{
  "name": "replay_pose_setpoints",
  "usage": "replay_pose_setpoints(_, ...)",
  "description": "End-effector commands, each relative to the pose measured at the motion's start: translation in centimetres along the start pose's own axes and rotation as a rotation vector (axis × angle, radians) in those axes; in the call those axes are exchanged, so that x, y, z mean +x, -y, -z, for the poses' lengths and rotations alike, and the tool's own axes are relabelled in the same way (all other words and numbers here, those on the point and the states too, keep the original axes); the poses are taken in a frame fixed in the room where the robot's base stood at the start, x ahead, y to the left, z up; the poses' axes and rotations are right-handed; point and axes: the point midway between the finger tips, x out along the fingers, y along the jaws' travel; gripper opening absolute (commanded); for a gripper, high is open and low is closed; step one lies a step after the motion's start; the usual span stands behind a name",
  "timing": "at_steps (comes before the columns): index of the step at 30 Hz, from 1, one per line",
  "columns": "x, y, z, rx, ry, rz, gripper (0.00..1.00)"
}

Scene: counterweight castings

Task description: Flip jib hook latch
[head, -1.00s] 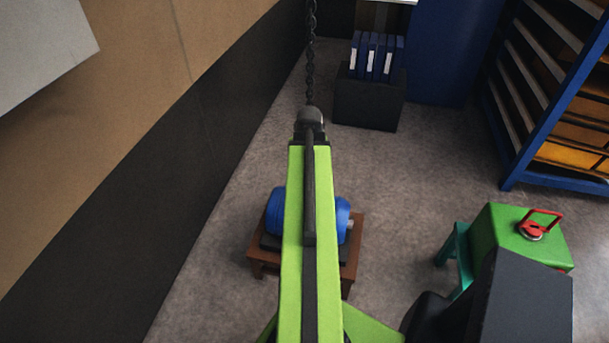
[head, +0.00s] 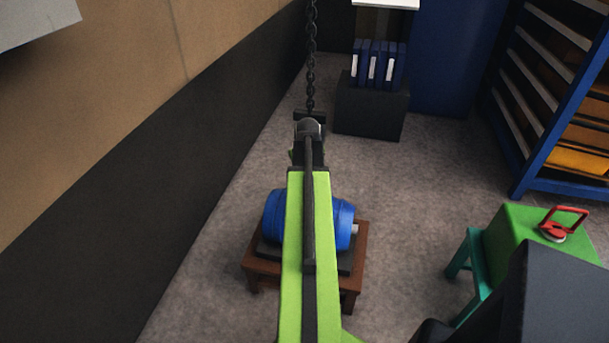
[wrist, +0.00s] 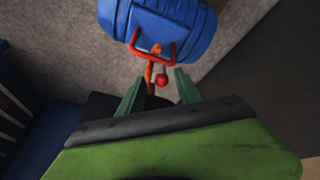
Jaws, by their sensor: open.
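In the wrist view, an orange hook (wrist: 157,49) hangs in front of a blue barrel-shaped casting, crossing the middle of its red handle (wrist: 136,47). I cannot tell whether hook and handle touch. A red ball knob (wrist: 162,81) on a short dark stem, apparently the latch lever, is beside the hook. My gripper (wrist: 157,84) is open, one green finger on each side of the hook shank and knob, with nothing clamped. In the head view the blue casting (head: 343,225) is partly behind my green arm. A chain (head: 311,55) comes down to the arm's end; the hook is hidden there.
The casting lies on a dark pad on a brown stand (head: 258,272). At right is a green block (head: 507,240) with a red-handled item (head: 556,229) on a teal stool. A wall runs along the left. Binders (head: 376,65) and a blue shelf rack (head: 535,160) stand behind.

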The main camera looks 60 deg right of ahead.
Motion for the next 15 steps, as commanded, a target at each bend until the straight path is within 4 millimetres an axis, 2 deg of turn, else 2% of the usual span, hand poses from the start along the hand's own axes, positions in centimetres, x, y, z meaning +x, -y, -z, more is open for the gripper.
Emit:
replay_pose_setpoints(4,-0.16,-0.03,0.03,0.0,0.0,0.0,0.41)
replay_pose_setpoints(13,-0.16,-0.07,0.0,0.001,0.0,0.0,0.02)
replay_pose_setpoints(15,-0.15,-0.07,0.0,0.001,0.0,0.0,0.0)
